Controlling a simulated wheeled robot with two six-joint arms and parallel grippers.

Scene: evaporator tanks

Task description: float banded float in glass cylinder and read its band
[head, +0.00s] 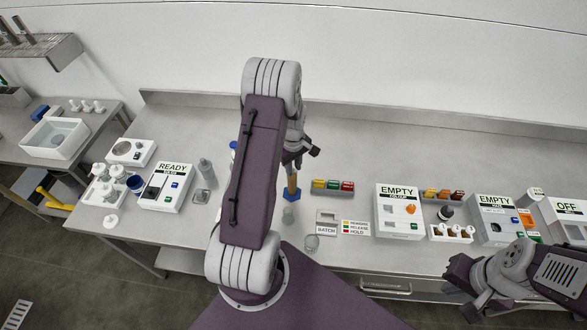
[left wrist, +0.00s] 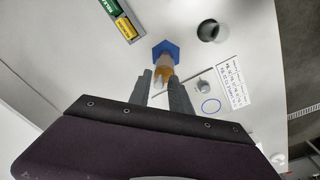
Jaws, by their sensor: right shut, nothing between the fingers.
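The glass cylinder (head: 292,181) stands upright on a blue hexagonal foot on the bench and holds amber liquid. In the left wrist view the cylinder (left wrist: 164,66) shows end-on between the fingers, above its blue foot (left wrist: 166,49). My left gripper (head: 301,155) is above the cylinder, pointing down. Its fingers (left wrist: 161,82) are apart, one on each side of the cylinder in that view. I cannot make out the banded float or its band. My right gripper (head: 468,294) is at the lower right, away from the cylinder, shut and empty.
Small clear vessels (head: 288,215) stand in front of the cylinder. EMPTY instruments (head: 398,211) stand farther right; a READY instrument (head: 166,186) is left. The bench behind is clear.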

